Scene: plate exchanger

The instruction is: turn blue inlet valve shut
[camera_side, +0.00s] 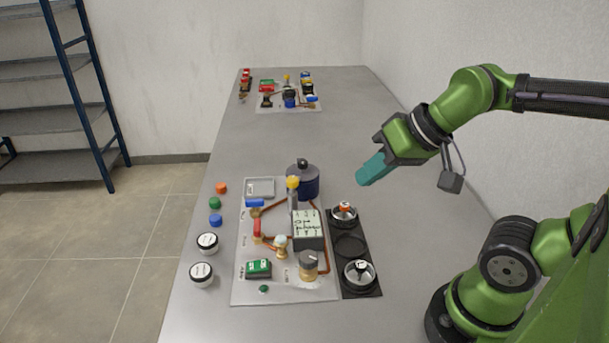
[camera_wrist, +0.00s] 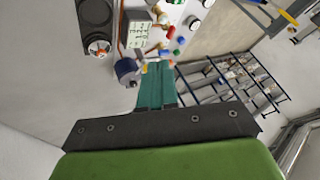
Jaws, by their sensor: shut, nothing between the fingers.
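The blue valve handle (camera_side: 255,202) lies on the left part of the grey board (camera_side: 237,285), above a brass fitting on copper piping. A red valve handle (camera_side: 257,227) stands upright just in front of it. My gripper (camera_side: 364,178) has teal fingers that are shut and empty. It hangs above the table to the right of the board, well apart from the blue handle. In the wrist view the shut fingers (camera_wrist: 157,66) point toward the board; a small blue part, probably the handle, shows just beyond their tips.
A dark blue cylinder (camera_side: 307,185) and a yellow-topped post (camera_side: 292,183) stand between my gripper and the blue handle. A labelled block (camera_side: 308,230) is mid-board. A black rack (camera_side: 340,230) borders the board's right side. Coloured caps and jars line the left.

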